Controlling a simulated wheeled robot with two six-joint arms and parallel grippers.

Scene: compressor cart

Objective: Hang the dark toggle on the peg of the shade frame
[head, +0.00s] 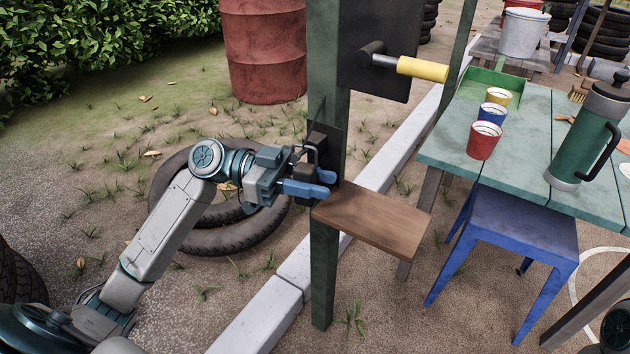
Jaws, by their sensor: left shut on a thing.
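My left gripper (318,181), with blue fingertips, is at the green post of the shade frame (323,255), just above a brown wooden shelf. It is shut on a dark thing (303,172), which looks like the dark toggle; the fingers hide most of it. A dark bracket or plate (326,141) is on the post right behind the gripper. I cannot make out the peg clearly, nor whether the toggle touches it.
The wooden shelf (375,218) juts right from the post. Above is a dark panel (378,30) with a yellow-handled lever (422,69). A green table (540,125) with cups and a flask, and a blue stool (520,215), stand right. Tyres (225,235) lie behind my left arm.

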